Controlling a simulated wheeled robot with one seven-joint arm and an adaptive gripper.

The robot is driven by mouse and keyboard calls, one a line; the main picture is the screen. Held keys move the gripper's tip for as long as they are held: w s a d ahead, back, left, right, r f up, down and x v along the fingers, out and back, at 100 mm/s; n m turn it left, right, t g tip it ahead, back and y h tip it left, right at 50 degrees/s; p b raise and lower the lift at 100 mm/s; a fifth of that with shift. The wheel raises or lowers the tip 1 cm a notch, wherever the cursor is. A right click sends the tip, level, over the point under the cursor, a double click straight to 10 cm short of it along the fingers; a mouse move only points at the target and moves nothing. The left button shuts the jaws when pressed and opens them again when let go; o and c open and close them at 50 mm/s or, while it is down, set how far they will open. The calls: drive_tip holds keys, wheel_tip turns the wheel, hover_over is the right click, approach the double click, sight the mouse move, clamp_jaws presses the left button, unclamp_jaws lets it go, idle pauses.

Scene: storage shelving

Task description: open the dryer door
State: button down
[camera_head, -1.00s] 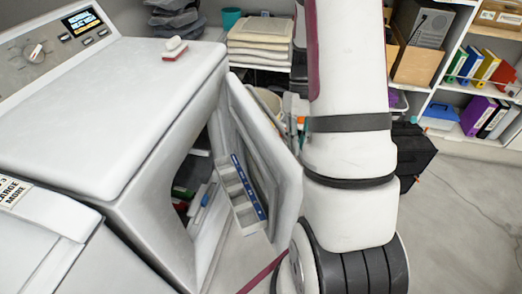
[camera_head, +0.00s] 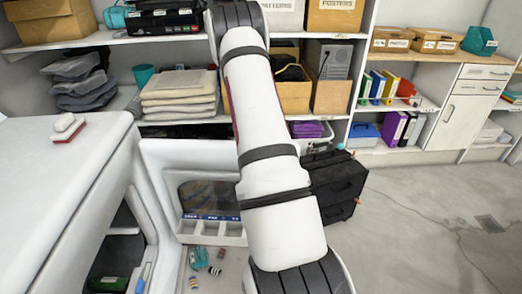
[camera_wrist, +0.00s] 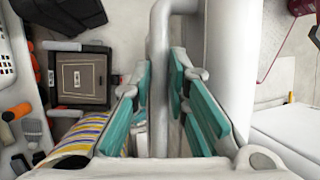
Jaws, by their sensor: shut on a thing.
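The white dryer (camera_head: 60,165) stands at the left of the head view, with its dark front opening (camera_head: 120,225) partly visible. Its white door (camera_head: 160,153) stands wide open to the right of the opening, its inner side showing. My arm covers the door's right part and hides my gripper in the head view. In the wrist view, my gripper (camera_wrist: 160,78) has its teal-padded fingers either side of a vertical grey handle bar (camera_wrist: 160,40) and is shut on it. The white door panel (camera_wrist: 232,65) runs along the bar's right side.
A compartment tray with a blue strip (camera_head: 212,230) shows by the door. Small items lie below it. A red-and-white block (camera_head: 68,128) sits on the dryer. Black drawers (camera_head: 335,185) stand right of my arm, with shelving behind. The floor (camera_head: 420,220) at right is mostly clear.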

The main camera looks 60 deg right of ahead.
drive_tip(key=shift+w+d+n+b, duration=0.3)
drive_tip(key=shift+w+d+n, duration=0.2)
drive_tip(key=shift+w+d, duration=0.75)
drive_tip(key=c, duration=1.8)
unclamp_jaws()
drive_tip(key=shift+a, duration=0.1)
drive_tip(key=shift+r, duration=0.1)
drive_tip(key=shift+v, duration=5.9)
drive_tip(key=shift+a, duration=0.15)
